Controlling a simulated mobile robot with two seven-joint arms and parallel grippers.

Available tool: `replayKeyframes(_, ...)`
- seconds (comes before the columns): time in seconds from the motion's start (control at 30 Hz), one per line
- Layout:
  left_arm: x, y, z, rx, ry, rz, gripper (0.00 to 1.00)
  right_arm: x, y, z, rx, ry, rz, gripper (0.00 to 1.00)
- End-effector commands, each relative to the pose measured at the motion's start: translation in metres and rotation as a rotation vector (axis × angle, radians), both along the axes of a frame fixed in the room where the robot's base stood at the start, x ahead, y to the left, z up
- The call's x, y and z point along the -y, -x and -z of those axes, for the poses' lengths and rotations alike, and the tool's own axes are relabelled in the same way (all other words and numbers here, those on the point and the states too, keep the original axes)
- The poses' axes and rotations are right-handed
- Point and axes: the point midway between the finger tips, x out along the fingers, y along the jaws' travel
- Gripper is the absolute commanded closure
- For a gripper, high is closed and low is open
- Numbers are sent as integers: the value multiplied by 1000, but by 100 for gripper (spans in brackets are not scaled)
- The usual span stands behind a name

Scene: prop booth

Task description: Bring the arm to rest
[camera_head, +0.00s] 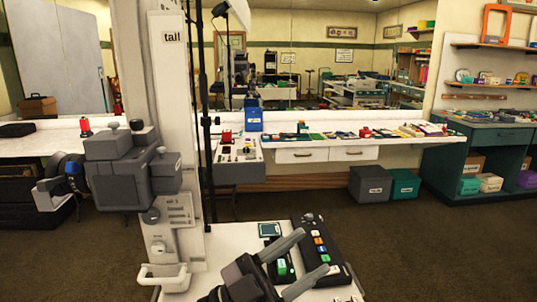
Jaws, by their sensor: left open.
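My left gripper (314,251) is at the bottom middle of the head view. Its two grey fingers are spread apart and point up and to the right. The fingers are above or in front of a white surface (225,240) and a black panel with coloured buttons (320,246). A small green and black thing shows between the fingers; I cannot tell whether they touch it. I see nothing clearly held. Most of my left arm is out of the frame. My right gripper is not in view.
A tall white column (178,60) with a grey boxy unit (130,170) stands at the left. A long white counter (400,145) with small items and a blue box (254,115) runs behind. Bins (370,185) stand on the floor. The carpet at right is clear.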

Motion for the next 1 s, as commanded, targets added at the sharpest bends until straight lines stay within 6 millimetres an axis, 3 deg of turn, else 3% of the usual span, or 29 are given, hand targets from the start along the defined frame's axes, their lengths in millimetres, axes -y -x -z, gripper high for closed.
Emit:
replayKeyframes(0.23,-59,-25,83,-340,58,-321,48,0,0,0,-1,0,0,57)
replayKeyframes(0.47,-124,-12,186,-670,-1,-591,48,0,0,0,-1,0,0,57)
replayKeyframes(0.57,-153,9,233,-819,-54,-692,48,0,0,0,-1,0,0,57)
replayKeyframes(0.7,-192,52,297,-1024,-154,-815,48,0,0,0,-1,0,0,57)
replayKeyframes(0.8,-215,87,331,-1148,-227,-877,48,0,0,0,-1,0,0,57)
replayKeyframes(1.0,-242,135,367,-1295,-323,-935,48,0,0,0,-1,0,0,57)
